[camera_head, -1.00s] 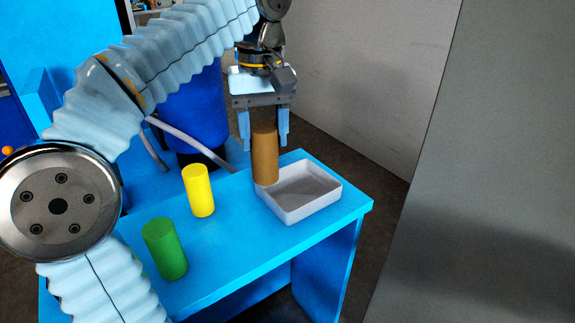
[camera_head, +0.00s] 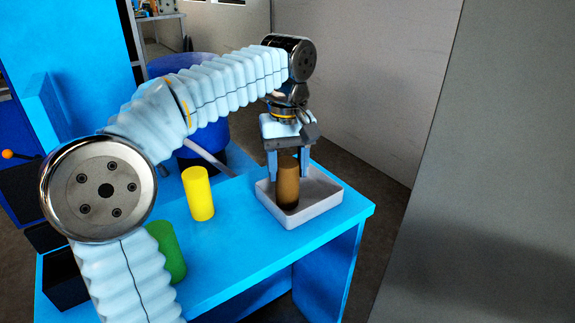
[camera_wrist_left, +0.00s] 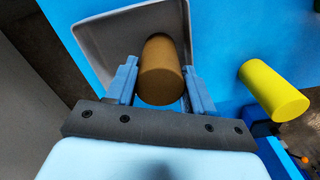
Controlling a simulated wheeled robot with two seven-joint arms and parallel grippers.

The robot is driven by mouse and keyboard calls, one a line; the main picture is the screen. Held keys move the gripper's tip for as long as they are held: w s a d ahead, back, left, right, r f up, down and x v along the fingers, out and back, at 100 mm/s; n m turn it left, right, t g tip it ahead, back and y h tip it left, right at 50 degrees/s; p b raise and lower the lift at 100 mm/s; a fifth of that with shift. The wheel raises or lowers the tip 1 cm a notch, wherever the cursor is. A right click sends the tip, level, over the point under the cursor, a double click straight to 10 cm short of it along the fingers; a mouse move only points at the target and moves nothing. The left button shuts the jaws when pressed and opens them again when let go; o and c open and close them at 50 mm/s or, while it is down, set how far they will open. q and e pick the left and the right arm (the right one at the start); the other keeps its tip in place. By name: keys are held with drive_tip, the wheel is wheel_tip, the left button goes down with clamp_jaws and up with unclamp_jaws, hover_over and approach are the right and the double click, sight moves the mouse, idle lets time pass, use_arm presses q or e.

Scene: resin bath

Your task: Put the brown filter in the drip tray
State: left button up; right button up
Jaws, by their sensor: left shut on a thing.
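The brown filter (camera_head: 288,184) is an upright cylinder inside the outline of the drip tray (camera_head: 318,211), a shallow light-grey rectangular tray on the blue table. My left gripper (camera_head: 288,173) is above the tray, pointing down, shut on the filter's upper part. The filter's lower end appears low in the tray; I cannot tell whether it touches the floor. In the left wrist view the brown filter (camera_wrist_left: 161,70) sits between the two light-blue fingers (camera_wrist_left: 161,88), with the tray (camera_wrist_left: 90,40) behind it. My right gripper is not in view.
A yellow cylinder (camera_head: 198,194) stands left of the tray on the blue table (camera_head: 240,245). A green cylinder (camera_head: 171,252) is partly hidden behind my left arm. A dark open box (camera_head: 64,280) is at the left. The table between the yellow cylinder and front edge is clear.

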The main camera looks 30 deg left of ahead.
use_arm(q)
drive_tip(key=shift+f, duration=0.15)
drive_tip(key=o, duration=1.1)
wheel_tip(320, 180, up, 11)
drive_tip(key=p, duration=0.2)
drive_tip(key=shift+f+p, duration=0.2)
drive_tip(key=shift+p, duration=0.15)
drive_tip(key=shift+r, duration=0.9)
